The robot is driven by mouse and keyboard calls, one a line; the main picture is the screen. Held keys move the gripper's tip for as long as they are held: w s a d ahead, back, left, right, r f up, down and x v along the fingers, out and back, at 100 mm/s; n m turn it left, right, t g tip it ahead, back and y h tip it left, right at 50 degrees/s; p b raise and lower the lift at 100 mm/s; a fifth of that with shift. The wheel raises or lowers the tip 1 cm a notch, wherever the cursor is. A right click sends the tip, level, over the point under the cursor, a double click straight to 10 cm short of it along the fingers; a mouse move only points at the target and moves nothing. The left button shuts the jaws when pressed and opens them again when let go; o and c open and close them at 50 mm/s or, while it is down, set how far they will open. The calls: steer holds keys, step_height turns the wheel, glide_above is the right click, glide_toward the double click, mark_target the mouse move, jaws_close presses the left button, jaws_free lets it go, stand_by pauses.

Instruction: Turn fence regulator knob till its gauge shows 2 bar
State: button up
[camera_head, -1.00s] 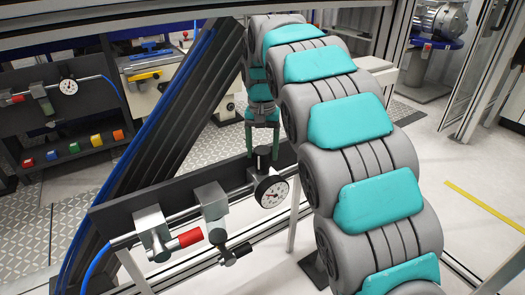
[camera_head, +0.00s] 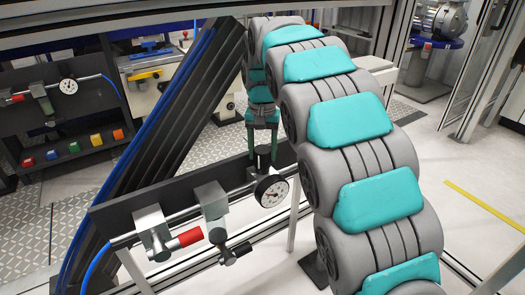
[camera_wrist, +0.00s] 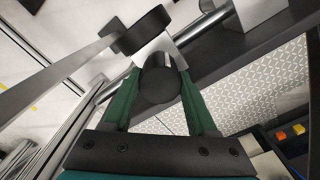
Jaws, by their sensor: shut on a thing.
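The fence regulator's black knob (camera_head: 263,153) stands upright on the pipe along the dark fence rail (camera_head: 125,211). Its round white gauge (camera_head: 271,191) sits just below and faces the camera. The needle and numbers are too small to read surely. My gripper (camera_head: 263,143) points down from above and is shut on the knob. In the wrist view, the green fingers (camera_wrist: 160,95) stand on both sides of the round knob top (camera_wrist: 159,85). The gauge shows there edge-on as a dark disc (camera_wrist: 140,30), with its dial hidden.
A valve with a red handle (camera_head: 184,240) and a metal block (camera_head: 211,200) share the pipe to the left. A second gauge (camera_head: 68,86) is on a back panel above coloured buttons (camera_head: 74,147). A dark slanted beam (camera_head: 160,140) stands close to my gripper's left.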

mark_target(262, 149)
steer(key=shift+n+b, duration=0.35)
steer(key=shift+n, duration=1.25)
steer(key=o, duration=1.1)
step_height(262, 149, up, 7)
steer(key=shift+w+r, duration=0.1)
steer(key=shift+r, duration=0.3)
